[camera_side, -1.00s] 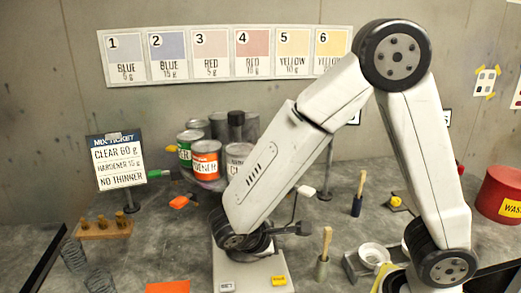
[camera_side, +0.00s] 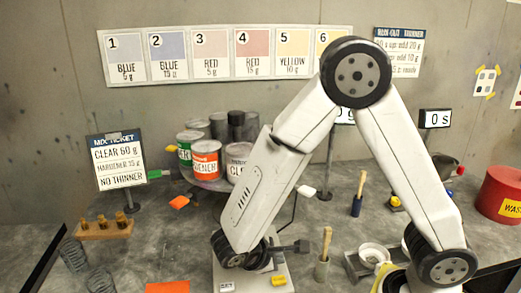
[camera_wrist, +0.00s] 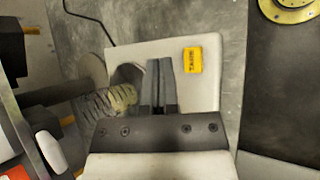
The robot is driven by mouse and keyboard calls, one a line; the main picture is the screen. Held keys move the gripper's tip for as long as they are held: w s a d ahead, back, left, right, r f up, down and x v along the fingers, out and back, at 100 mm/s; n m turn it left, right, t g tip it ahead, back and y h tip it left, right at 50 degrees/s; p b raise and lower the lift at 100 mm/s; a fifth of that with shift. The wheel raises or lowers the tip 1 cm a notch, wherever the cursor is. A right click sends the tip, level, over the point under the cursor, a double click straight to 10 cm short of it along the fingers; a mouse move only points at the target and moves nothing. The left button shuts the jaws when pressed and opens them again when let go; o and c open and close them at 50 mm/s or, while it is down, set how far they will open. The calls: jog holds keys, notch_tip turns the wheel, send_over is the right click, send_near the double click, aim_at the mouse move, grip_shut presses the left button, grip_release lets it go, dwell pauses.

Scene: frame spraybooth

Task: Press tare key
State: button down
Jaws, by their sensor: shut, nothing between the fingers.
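The white scale (camera_side: 255,284) stands at the front of the bench, partly hidden by my arm in the side view; its pale body (camera_wrist: 207,95) also fills the middle of the wrist view. A yellow key (camera_side: 279,281) with small dark lettering sits near its front edge. In the wrist view the yellow key (camera_wrist: 192,61) lies just right of my fingertips, apart from them in the picture. A white key (camera_side: 227,287) is at the scale's front left. My gripper (camera_wrist: 160,66) is shut and empty over the scale. Its height above the surface is unclear.
A ribbed clear cup (camera_wrist: 108,102) lies left of my fingers in the wrist view. A brush pot (camera_side: 322,269) stands right of the scale. Paint cans (camera_side: 205,163) stand behind, and clear cups (camera_side: 75,252) at left. An orange sheet (camera_side: 168,287) lies front left.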

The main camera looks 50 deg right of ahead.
aim_at(282, 276)
jog(key=shift+f, duration=2.15)
jog(key=shift+f, duration=0.8)
dwell(1.5)
jog(key=shift+r, duration=0.85)
jog(key=shift+r, duration=0.15)
jog(key=shift+r, duration=2.35)
